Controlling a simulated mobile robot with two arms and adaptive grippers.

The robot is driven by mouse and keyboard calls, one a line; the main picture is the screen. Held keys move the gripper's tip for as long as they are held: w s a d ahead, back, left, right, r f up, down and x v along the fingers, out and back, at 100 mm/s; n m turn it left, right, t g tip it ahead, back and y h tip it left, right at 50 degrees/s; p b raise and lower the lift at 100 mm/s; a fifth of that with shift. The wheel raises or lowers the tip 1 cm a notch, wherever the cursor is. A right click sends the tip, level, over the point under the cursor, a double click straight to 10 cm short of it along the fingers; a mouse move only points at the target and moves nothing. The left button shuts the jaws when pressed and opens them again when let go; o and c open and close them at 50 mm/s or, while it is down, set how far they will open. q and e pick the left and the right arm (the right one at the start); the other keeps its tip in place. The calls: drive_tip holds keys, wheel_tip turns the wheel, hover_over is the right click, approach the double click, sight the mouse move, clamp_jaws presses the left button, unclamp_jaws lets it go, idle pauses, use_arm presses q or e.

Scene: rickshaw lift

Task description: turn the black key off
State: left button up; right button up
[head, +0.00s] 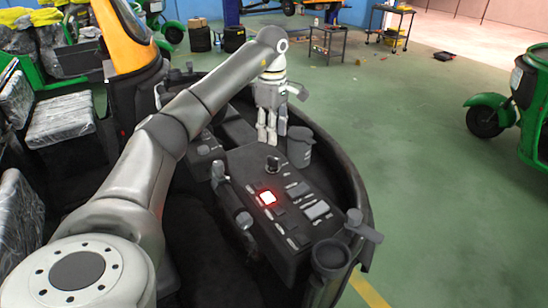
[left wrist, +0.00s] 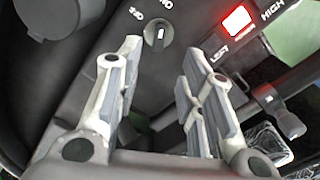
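The black key (left wrist: 158,34) shows in the left wrist view as a round black knob with a pale line across its top, beside small white markings. In the head view it appears as a short upright black piece (head: 272,163) on the dashboard. My left gripper (head: 269,139) points down over the dashboard, behind the key in the head view. In the left wrist view the left gripper (left wrist: 163,52) is open, its fingers apart with nothing between them. The key lies just beyond the fingertips, apparently not touched. My right gripper is not in view.
A lit red button (head: 268,197) and several grey switches sit nearer on the dashboard (head: 240,165). A grey cup (head: 300,147) stands to the right of the gripper. A lever (head: 238,205) lies left of the switches.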

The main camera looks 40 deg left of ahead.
sight(273, 158)
use_arm(q)
wheel_tip(273, 158, down, 9)
drive_tip(key=shift+w+p, duration=0.1)
drive_tip(key=shift+p, duration=0.75)
clamp_jaws()
